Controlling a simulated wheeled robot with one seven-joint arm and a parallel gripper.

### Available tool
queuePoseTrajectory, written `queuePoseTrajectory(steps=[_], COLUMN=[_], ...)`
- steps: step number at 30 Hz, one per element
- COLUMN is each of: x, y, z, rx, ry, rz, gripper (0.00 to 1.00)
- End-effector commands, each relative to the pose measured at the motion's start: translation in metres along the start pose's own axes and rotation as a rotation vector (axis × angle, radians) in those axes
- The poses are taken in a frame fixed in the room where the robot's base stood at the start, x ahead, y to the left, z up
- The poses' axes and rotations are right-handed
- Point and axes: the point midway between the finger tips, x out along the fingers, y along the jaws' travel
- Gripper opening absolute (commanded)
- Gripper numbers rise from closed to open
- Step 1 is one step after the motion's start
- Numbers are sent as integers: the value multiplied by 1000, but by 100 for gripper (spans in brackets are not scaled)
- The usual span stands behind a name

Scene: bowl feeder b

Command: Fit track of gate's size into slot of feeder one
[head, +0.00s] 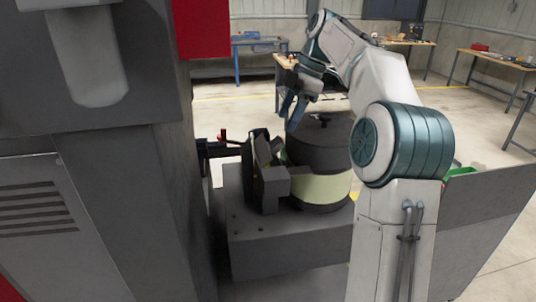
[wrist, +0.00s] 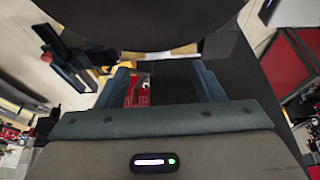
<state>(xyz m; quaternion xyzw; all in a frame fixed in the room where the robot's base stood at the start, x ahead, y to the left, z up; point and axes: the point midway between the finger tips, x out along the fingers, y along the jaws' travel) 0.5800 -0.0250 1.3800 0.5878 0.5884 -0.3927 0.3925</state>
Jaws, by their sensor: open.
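My gripper (head: 291,108) is open, its blue fingers pointing down just left of and above the feeder's dark round bowl (head: 325,137). In the wrist view my gripper (wrist: 162,75) has its two fingers wide apart with nothing held between them. The feeder has a pale green band (head: 322,188) and stands on a grey base (head: 290,245). Dark angled brackets (head: 271,187) stand at its left side; I cannot tell whether one of them is the slot. A large dark rounded shape fills the top of the wrist view. I cannot make out a track or the gate.
A tall grey machine cabinet (head: 95,180) fills the left side. A dark arm with a red knob (head: 223,135) sticks out between it and the feeder. A green bin (head: 460,173) is partly visible at the right. Workbenches (head: 495,60) stand farther back on open floor.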

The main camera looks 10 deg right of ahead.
Motion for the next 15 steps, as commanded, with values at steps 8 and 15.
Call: queuePoseTrajectory(steps=[8, 15], x=[18, 40], y=[0, 3], z=[0, 0], rx=[0, 1], ry=[-1, 0], rz=[1, -3], gripper=[62, 62])
